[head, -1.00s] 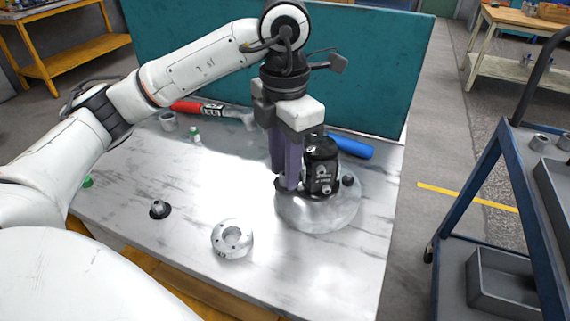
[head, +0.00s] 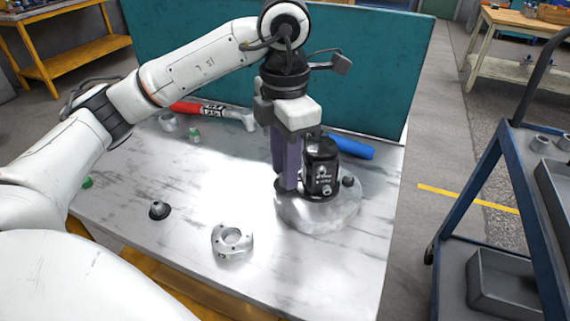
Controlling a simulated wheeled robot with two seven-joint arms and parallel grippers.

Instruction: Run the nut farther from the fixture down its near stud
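The black motor (head: 320,168) stands upright on a round grey metal base (head: 325,215) at the right of the table. A small dark nut-like piece (head: 348,182) sits on the base, right of the motor. My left gripper (head: 289,188) points straight down at the motor's left side, its purple fingers reaching almost to the base. The fingers hide the stud and any nut there, and I cannot tell whether they are closed on something. My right gripper is out of view.
A silver ring-shaped part (head: 232,241) and a small dark flanged piece (head: 159,209) lie on the white table (head: 150,250). A red-handled tool (head: 200,108) and a blue cylinder (head: 352,147) lie at the back, before a teal panel (head: 190,60). A blue cart (head: 490,180) stands right.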

